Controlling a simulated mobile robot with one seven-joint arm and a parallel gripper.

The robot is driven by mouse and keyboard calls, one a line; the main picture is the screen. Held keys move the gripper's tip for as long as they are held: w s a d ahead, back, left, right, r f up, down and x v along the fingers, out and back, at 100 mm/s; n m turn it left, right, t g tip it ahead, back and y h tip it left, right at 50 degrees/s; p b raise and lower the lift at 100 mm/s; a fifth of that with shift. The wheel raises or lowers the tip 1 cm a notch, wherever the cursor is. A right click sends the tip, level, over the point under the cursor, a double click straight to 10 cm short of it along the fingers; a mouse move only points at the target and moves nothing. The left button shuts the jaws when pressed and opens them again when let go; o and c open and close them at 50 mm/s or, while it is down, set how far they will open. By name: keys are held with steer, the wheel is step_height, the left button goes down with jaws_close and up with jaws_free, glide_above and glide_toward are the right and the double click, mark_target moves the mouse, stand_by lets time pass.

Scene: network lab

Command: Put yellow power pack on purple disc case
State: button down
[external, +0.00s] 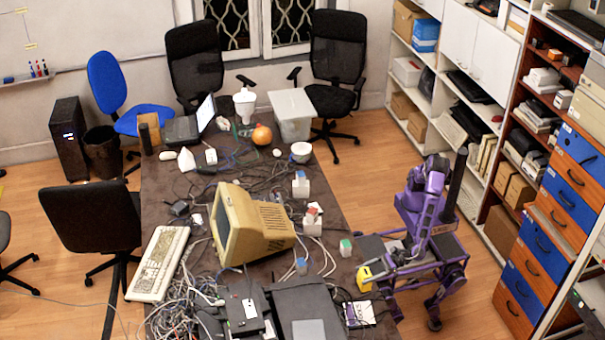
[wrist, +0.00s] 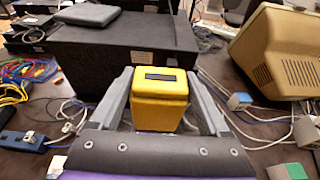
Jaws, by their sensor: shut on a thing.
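The yellow power pack (wrist: 160,108) is a rounded block with a dark label on top. It stands between the two grey fingers of my gripper (wrist: 163,88), which is shut on it. In the external view the yellow power pack (external: 363,282) shows at the table's right edge, held by my gripper (external: 367,271).
A beige monitor (external: 250,225) stands mid-table; it also shows in the wrist view (wrist: 285,50). A large black box (wrist: 125,55) is beyond the pack. Tangled cables (external: 190,310) and small coloured-top blocks (external: 345,247) clutter the dark table (external: 330,205).

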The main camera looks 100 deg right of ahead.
step_height(320, 180, down, 19)
steer(key=shift+w+r, duration=0.1)
stand_by(0.4)
steer(key=shift+f+b, duration=0.2)
steer(key=shift+b, duration=0.25)
jaws_free()
steer(key=shift+r, duration=0.15)
steer(key=shift+s+r, duration=0.1)
steer(key=shift+s, duration=0.15)
steer(key=v, duration=1.1)
steer(key=shift+s, duration=0.3)
steer(key=shift+r, duration=0.1)
